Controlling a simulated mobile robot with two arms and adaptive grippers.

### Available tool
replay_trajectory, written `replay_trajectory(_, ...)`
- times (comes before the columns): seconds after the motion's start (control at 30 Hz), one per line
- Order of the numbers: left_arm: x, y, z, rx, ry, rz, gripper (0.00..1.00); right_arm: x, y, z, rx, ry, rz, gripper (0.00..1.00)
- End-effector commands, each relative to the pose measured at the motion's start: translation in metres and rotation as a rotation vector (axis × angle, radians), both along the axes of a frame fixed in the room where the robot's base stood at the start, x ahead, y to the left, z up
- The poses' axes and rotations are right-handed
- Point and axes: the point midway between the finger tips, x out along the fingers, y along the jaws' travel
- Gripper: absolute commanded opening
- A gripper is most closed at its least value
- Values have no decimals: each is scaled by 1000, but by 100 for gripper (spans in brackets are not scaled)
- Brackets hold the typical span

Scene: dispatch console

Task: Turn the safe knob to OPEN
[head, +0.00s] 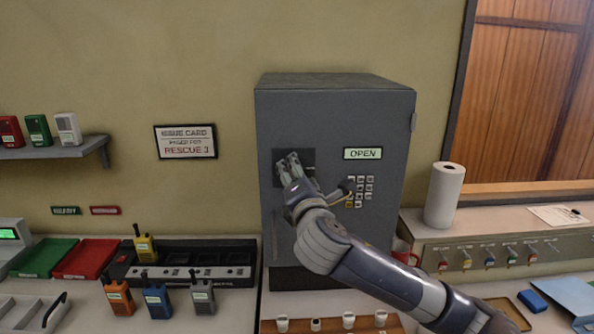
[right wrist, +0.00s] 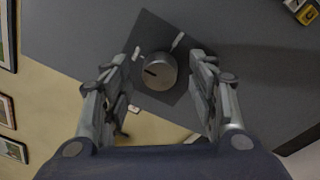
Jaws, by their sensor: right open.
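The grey safe (head: 335,115) stands upright against the wall in the middle of the head view. A lit sign (head: 362,153) on its door reads OPEN, with a keypad (head: 362,188) below it. My right gripper (head: 291,160) is in front of the dark square plate on the door and hides the knob there. In the right wrist view, the round metal knob (right wrist: 154,70) with a dark pointer line sits on its plate (right wrist: 180,103). The open fingers of my right gripper (right wrist: 160,85) are on either side of it, apart from it. My left gripper is out of view.
A paper towel roll (head: 444,196) and a red mug (head: 403,251) stand right of the safe. Several radios, one yellow (head: 144,246), stand by a charger at left. Small cups (head: 349,320) stand in a tray below the safe. A wall sign (head: 186,141) hangs to the left.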

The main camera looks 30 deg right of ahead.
Motion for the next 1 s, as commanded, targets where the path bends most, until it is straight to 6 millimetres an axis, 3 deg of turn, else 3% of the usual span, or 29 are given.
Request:
replay_trajectory(0.2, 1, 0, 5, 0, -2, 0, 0, 12, -6, 0, 1, -1, 1, 54)
replay_trajectory(0.47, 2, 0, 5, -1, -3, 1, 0, 13, -6, -1, 1, -1, 1, 54)
replay_trajectory(0.67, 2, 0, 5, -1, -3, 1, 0, 13, -6, -1, 1, -1, 1, 11)
replay_trajectory(1.0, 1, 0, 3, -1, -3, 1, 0, 13, -6, -2, 19, -11, 0, 9)
